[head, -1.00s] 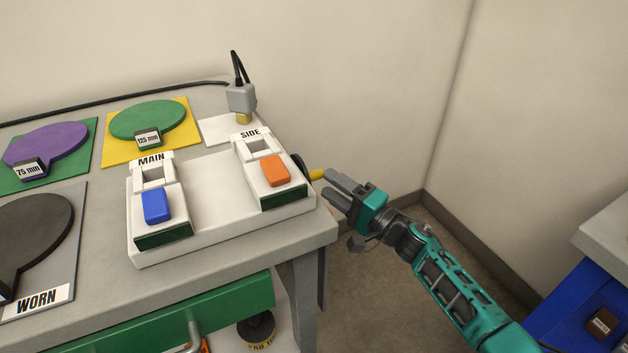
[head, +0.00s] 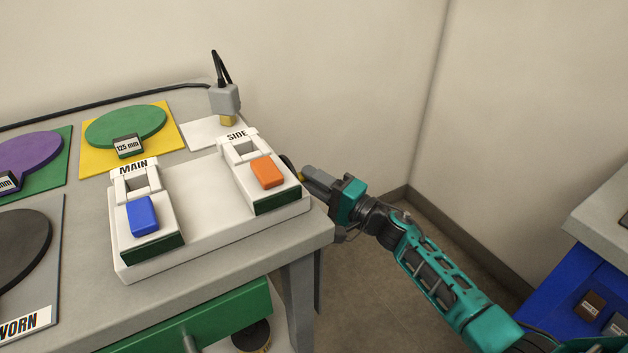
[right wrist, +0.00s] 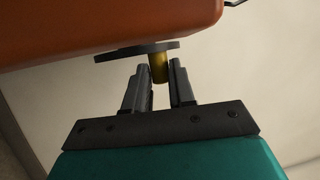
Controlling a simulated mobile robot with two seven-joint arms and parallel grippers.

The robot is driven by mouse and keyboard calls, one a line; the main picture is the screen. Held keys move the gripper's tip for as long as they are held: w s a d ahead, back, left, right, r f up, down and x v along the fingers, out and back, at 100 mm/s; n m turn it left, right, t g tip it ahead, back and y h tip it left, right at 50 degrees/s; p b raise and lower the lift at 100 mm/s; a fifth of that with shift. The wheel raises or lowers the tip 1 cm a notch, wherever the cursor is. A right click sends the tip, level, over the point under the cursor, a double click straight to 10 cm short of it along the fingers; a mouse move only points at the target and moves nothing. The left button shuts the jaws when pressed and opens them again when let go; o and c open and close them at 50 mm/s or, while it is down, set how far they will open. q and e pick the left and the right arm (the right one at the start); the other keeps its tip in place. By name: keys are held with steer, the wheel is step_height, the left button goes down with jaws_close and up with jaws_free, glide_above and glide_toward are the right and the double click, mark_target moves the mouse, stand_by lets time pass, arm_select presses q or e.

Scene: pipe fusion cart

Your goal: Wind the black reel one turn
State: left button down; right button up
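The black reel (head: 287,163) is on the right side of the white unit marked MAIN and SIDE, mostly hidden behind its SIDE end. In the right wrist view it shows edge-on as a thin black disc (right wrist: 137,51). Its yellow handle (head: 301,177) sticks out to the right and also shows in the right wrist view (right wrist: 158,68). My right gripper (head: 310,178) is at the handle, with the handle's end between its fingertips (right wrist: 161,78). The fingers look open, with a narrow gap beside the handle. My left gripper is out of view.
The white unit (head: 195,205) carries a blue block (head: 142,216) and an orange block (head: 267,172) on a grey table (head: 200,265). A grey plug-like piece (head: 225,99) stands behind. A large orange surface (right wrist: 110,25) is close above the fingers. Floor right of the table is free.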

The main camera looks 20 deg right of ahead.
jaws_close()
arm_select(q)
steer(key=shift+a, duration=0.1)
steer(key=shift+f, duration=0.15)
arm_select(e)
steer(key=shift+f, duration=0.1)
